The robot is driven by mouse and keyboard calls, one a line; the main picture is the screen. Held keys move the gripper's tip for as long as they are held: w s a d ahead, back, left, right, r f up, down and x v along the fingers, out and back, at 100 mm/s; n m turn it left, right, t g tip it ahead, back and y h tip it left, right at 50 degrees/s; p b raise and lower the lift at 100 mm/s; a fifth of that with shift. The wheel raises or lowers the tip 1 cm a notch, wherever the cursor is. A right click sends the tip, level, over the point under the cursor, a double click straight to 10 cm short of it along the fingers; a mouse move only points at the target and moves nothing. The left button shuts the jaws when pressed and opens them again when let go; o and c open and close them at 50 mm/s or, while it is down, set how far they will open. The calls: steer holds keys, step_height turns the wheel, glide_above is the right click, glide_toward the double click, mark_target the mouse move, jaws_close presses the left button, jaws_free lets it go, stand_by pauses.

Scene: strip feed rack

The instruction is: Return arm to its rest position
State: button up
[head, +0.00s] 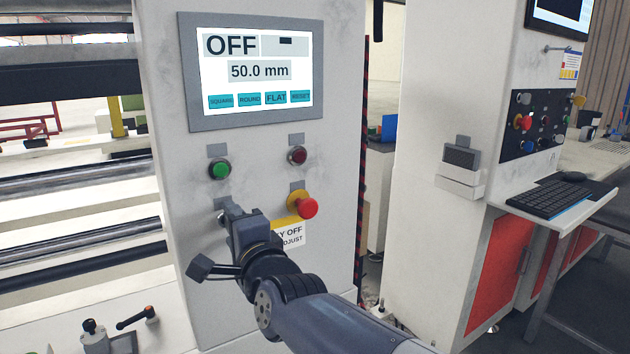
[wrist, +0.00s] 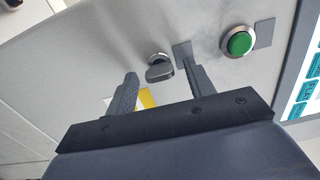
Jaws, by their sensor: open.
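My gripper (head: 231,207) is at the white control panel (head: 335,120), below the green button. In the wrist view its two dark fingers are spread apart, and my gripper (wrist: 160,78) holds nothing. A metal key switch with a dark knob (wrist: 159,70) shows between and just beyond the fingertips; I cannot tell how far off it is. In the head view the gripper mostly hides this switch. My arm reaches in from the lower right.
The panel's screen (head: 258,72) reads OFF and 50.0 mm. Near the gripper are a green button (head: 219,169), a dark red button (head: 297,155) and a red emergency stop (head: 307,207). A second cabinet (head: 425,120) with a keyboard (head: 549,198) stands at right.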

steer(key=n+p, duration=0.5)
steer(key=p, duration=0.3)
steer(key=n+p, duration=0.6)
steer(key=p, duration=0.3)
steer(key=n+p, duration=0.6)
steer(key=p, duration=0.2)
steer(key=shift+s+r+p, duration=0.2)
steer(key=shift+r+p, duration=0.05)
steer(key=shift+p, duration=0.05)
stand_by(0.4)
